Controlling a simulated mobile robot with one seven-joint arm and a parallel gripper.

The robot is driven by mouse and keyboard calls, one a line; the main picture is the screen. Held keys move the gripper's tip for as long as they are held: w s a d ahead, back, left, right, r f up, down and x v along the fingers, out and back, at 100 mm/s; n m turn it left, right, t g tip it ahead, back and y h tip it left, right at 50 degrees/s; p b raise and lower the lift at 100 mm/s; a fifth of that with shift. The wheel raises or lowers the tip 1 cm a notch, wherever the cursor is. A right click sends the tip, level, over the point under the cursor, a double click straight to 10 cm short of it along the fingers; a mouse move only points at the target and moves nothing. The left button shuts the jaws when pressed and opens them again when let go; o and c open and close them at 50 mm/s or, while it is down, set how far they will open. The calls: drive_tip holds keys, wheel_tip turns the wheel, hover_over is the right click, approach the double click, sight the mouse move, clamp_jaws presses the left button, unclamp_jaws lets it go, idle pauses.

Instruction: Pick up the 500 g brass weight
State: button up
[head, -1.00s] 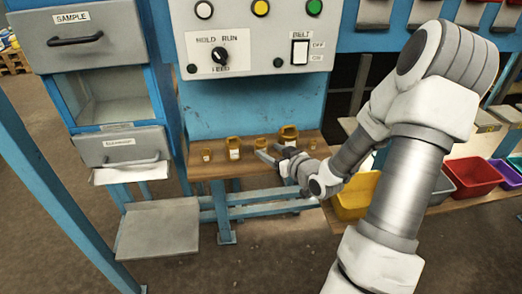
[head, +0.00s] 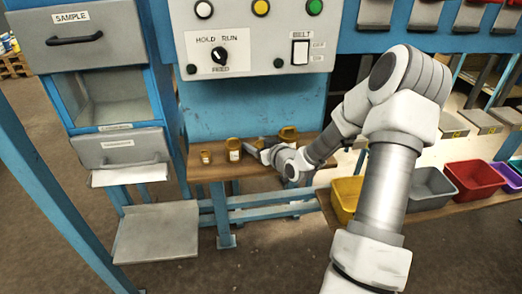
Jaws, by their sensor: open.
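Several brass weights with pale labels stand on a narrow wooden shelf (head: 218,173); the labels are too small to read, so I cannot tell which is 500 g. A small one (head: 205,158) stands at the left. A medium one (head: 234,149) stands to its right. A large one (head: 288,134) stands farther right, partly hidden behind my gripper. Another brass piece (head: 260,143) shows just behind the fingers. My gripper (head: 252,149) is open and low over the shelf, its fingertips pointing left, close to the right side of the medium weight. I cannot tell whether they touch.
A grey control panel (head: 262,75) with knob and switch overhangs the shelf. Blue posts and a drawer cabinet (head: 118,150) stand left. Yellow (head: 346,198), grey (head: 428,186) and red (head: 474,178) bins stand at the right. The shelf's left end is clear.

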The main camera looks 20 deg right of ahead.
clamp_jaws()
drive_tip(key=shift+r, duration=0.1)
idle(0.3)
